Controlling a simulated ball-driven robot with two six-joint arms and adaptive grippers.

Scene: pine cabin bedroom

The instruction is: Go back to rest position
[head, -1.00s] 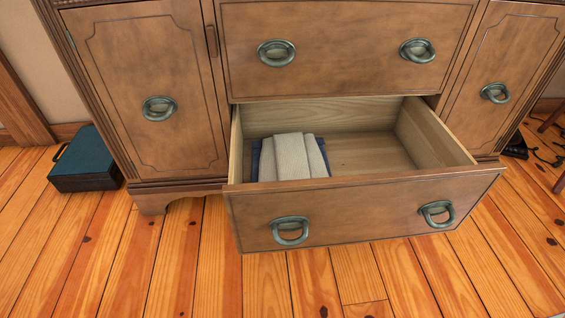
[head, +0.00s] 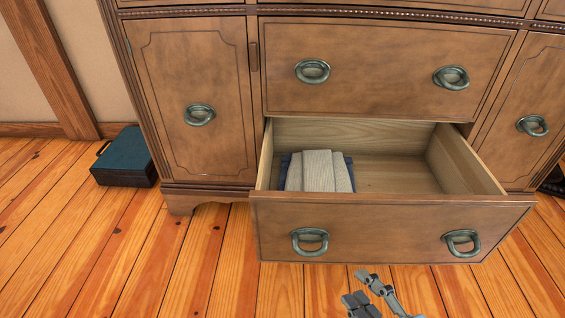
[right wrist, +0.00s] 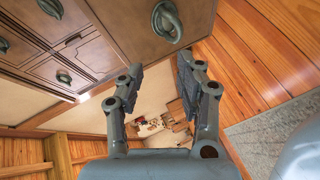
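My right gripper (head: 366,288) shows at the bottom edge of the head view, in front of the open drawer and apart from it. In the right wrist view its two fingers (right wrist: 158,85) stand apart with nothing between them, so it is open and empty. My left gripper is in neither current view. The lower drawer (head: 400,222) of the wooden dresser (head: 190,80) is pulled out. Folded beige cloth (head: 318,172) and dark blue cloth (head: 349,177) lie in its left part.
A dark teal case (head: 125,158) stands on the plank floor (head: 110,260) left of the dresser. The drawer's right part is bare. A grey rug (right wrist: 280,140) lies at the right in the right wrist view. The floor before the drawer looks clear.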

